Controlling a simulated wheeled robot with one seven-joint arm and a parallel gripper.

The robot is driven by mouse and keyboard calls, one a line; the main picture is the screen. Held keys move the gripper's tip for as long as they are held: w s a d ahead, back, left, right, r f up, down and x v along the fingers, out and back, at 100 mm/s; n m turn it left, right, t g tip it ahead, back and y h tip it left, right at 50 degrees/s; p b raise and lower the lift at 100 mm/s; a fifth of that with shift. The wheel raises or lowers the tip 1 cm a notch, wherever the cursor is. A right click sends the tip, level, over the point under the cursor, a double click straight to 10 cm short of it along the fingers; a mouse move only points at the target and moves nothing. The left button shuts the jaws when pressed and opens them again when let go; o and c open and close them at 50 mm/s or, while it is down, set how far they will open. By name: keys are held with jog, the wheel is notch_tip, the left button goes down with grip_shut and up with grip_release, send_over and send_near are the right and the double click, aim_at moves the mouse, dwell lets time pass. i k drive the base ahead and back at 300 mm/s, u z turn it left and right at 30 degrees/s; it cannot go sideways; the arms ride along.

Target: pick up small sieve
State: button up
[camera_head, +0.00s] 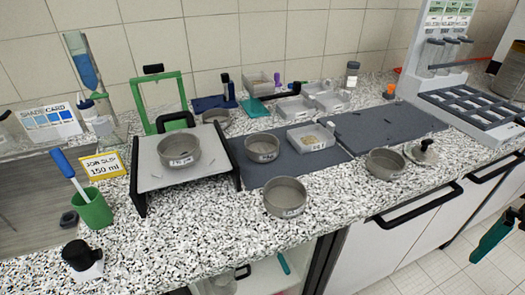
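Several round grey metal sieves or pans stand on the speckled counter, and I cannot tell for sure which is the small sieve. One pan (179,151) stands on the white-topped platform at the left. Another pan (262,147) stands on the dark mat in the middle. A third pan (286,198) stands near the counter's front edge. One more pan (386,163) stands at the right, beside a lid with a knob (421,153). A smaller-looking pan (215,117) is at the back, partly hidden behind the platform.
The platform (150,184) has a green frame (158,92) behind it. A green cup (92,209) stands at the left, a grey rack (470,105) at the right. The front counter strip (215,222) is mostly clear.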

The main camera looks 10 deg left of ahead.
aim_at(384, 163)
jog(key=k, duration=1.3)
jog(key=z, duration=0.4)
jog(key=i, duration=0.95)
jog(key=z, duration=0.4)
jog(key=i, duration=0.85)
jog(key=u, duration=0.2)
